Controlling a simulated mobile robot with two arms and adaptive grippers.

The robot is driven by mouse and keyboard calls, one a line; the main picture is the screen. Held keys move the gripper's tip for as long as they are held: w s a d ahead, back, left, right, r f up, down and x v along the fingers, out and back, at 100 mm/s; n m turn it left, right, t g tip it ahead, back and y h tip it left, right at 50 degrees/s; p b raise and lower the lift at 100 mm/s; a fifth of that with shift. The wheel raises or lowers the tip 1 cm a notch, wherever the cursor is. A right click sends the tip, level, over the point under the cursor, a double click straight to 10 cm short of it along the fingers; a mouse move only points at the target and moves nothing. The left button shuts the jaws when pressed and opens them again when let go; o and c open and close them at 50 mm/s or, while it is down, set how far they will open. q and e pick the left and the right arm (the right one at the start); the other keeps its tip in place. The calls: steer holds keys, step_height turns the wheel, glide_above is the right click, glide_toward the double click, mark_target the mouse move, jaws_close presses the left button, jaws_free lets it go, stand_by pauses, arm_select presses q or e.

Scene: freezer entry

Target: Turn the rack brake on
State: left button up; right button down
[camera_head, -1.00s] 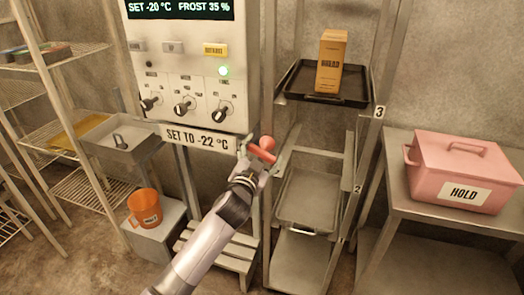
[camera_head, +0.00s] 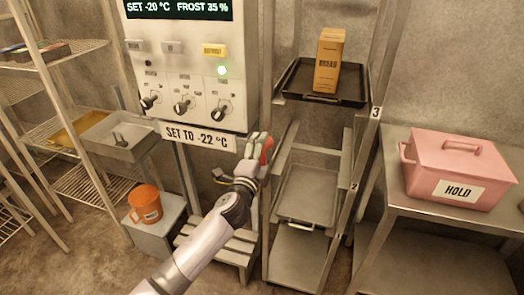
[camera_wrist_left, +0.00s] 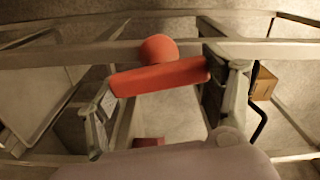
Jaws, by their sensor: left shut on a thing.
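The rack brake is a red handle (camera_head: 267,151) with a rounded red knob, at the front left post of the rack. My left gripper (camera_head: 258,148) is at this handle, beside the control panel's lower right corner. In the left wrist view the red bar (camera_wrist_left: 160,77) lies crosswise between the two fingers (camera_wrist_left: 160,95), and the round knob shows just beyond it. The left gripper is shut on the handle. The handle's mount is partly hidden by the gripper. My right gripper is not in view.
The rack holds a black tray (camera_head: 297,92) with an orange box (camera_head: 329,60), and a grey tray (camera_head: 308,195) lower down. The control panel (camera_head: 190,75) hangs close on the left. A pink HOLD box (camera_head: 462,160) stands on a table at right. An orange bucket (camera_head: 146,202) is lower left.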

arm_select(q)
steer(key=shift+m, duration=1.1)
steer(key=o, duration=1.2)
steer(key=shift+f, duration=0.1)
steer(key=shift+c, duration=0.2)
steer(key=shift+s, duration=0.1)
steer(key=v, duration=1.1)
steer(key=shift+s, duration=0.35)
steer(key=shift+a, duration=0.15)
